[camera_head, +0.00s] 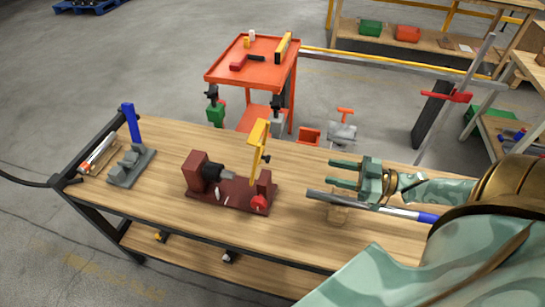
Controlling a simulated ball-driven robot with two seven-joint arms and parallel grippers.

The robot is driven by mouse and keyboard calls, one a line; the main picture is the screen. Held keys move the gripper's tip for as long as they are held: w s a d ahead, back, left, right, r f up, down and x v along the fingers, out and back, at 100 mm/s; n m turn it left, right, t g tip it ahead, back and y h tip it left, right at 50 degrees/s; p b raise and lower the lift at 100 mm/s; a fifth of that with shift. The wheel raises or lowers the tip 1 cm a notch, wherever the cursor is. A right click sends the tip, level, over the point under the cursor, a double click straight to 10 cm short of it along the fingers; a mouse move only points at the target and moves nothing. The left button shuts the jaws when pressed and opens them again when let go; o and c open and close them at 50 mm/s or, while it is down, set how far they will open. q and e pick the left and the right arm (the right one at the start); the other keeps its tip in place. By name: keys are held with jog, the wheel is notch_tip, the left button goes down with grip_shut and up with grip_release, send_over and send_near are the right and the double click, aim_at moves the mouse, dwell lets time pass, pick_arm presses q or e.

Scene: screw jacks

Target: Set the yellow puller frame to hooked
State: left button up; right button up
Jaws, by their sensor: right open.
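The yellow puller frame (259,150) stands nearly upright on the right part of a dark red fixture (228,195) on the workbench. A black knob shows on the right side of the frame. Its lower end is near the fixture's right post, and I cannot tell how it is joined there. The fixture also carries a black cylinder with a grey shaft (229,173) and a red knob (259,202). My right gripper (331,172) is open and empty, to the right of the frame and apart from it, fingers pointing left. My left gripper is not in view.
A grey device with a blue lever (132,122) stands at the bench's left. An orange cart (225,72) stands behind. The bench between fixture and gripper is clear.

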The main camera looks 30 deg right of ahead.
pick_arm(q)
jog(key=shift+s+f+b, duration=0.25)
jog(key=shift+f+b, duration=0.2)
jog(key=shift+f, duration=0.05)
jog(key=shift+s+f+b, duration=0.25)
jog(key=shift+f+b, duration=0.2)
pick_arm(e)
jog(key=x, duration=1.5)
jog(key=shift+w+a, duration=0.25)
jog(key=shift+a, duration=0.05)
grip_shut()
